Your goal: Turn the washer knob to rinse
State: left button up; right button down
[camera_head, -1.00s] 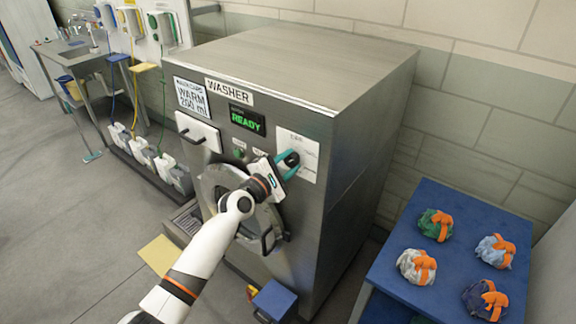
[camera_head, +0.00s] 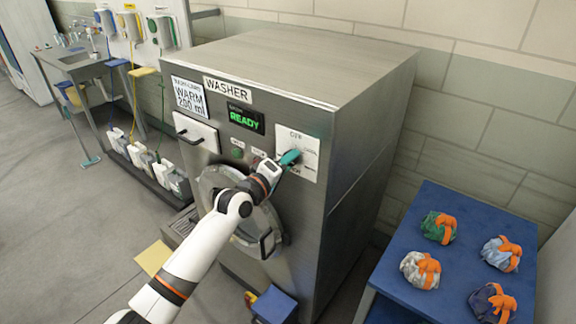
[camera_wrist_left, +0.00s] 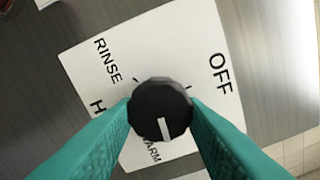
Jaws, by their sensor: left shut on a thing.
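The washer (camera_head: 355,85) is a large steel cabinet with a green READY display (camera_head: 246,119). Its white dial panel (camera_head: 310,140) is on the upper right of the front. My left gripper (camera_head: 289,158) has teal fingers closed on the knob, which they hide in the head view. In the left wrist view the black round knob (camera_wrist_left: 158,108) sits between the two fingertips. Its white line points down in the picture, close to WARM. OFF is at the right, RINSE at the upper left, and a label starting with H is partly hidden by the left finger. My right gripper is not in view.
A blue table (camera_head: 425,215) at the right holds several tied cloth bundles. A sign reading WARM 200 ml (camera_head: 189,97) is on the washer front. Dispensers and a sink stand at the left.

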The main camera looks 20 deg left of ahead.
pick_arm(q)
jog(key=shift+w+a+m+b, duration=0.1)
jog(key=shift+m+b, duration=0.15)
jog(key=shift+m, duration=4.5)
jog(key=shift+a+m+b, duration=0.15)
jog(key=shift+m+b, duration=0.15)
jog(key=shift+m, duration=4.5)
jog(key=shift+w+a+m+b, duration=0.1)
jog(key=shift+m+b, duration=0.15)
jog(key=shift+m, duration=4.5)
jog(key=o, duration=1)
